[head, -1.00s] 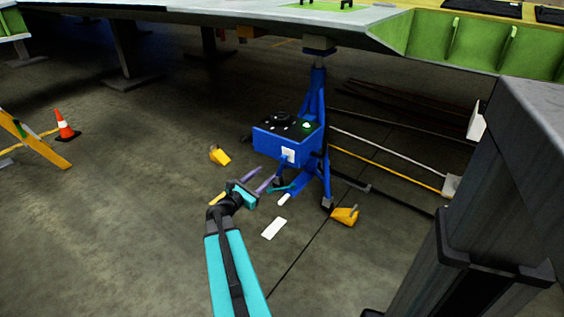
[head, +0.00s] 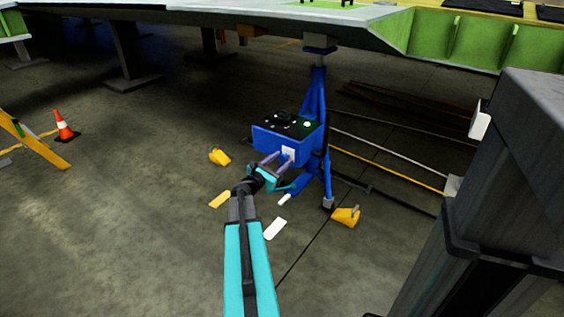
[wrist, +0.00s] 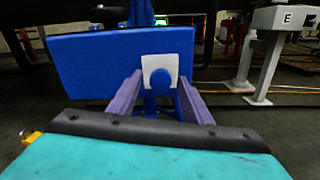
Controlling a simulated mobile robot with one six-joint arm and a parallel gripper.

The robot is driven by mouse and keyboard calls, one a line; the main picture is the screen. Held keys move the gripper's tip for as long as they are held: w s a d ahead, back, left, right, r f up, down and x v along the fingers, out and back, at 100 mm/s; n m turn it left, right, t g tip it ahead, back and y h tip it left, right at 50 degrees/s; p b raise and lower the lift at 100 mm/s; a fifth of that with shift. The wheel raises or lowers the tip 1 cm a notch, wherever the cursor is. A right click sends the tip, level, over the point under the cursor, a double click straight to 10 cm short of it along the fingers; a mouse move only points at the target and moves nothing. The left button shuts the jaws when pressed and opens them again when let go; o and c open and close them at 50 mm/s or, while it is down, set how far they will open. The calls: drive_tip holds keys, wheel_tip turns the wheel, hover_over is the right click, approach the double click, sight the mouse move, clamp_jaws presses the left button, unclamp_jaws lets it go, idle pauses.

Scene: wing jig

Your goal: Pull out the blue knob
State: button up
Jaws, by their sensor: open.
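The blue knob (wrist: 160,81) is round and sits on a white square plate (wrist: 159,63) on the front of the blue box (wrist: 88,66). In the head view the box (head: 262,141) is on a blue stand, and its white plate (head: 289,153) faces my arm. I cannot make out the knob there. My gripper (wrist: 160,97) has two purple fingers, open and empty. I cannot tell whether the fingers touch anything. In the head view my gripper (head: 275,159) is just in front of the plate.
The blue stand (head: 318,110) rises to a large panel (head: 250,22) overhead. Yellow blocks (head: 345,216) (head: 219,157) lie on the floor. An orange cone (head: 64,126) and a yellow frame (head: 38,145) are at the left. Open floor lies left of my arm.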

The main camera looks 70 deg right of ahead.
drive_tip(key=shift+s+d, duration=0.15)
drive_tip(key=shift+d, duration=0.45)
clamp_jaws()
drive_tip(key=shift+v, duration=1.8)
unclamp_jaws()
drive_tip(key=shift+a, duration=0.1)
drive_tip(key=p+v, duration=0.3)
drive_tip(key=v, duration=1)
drive_tip(key=shift+a, duration=0.3)
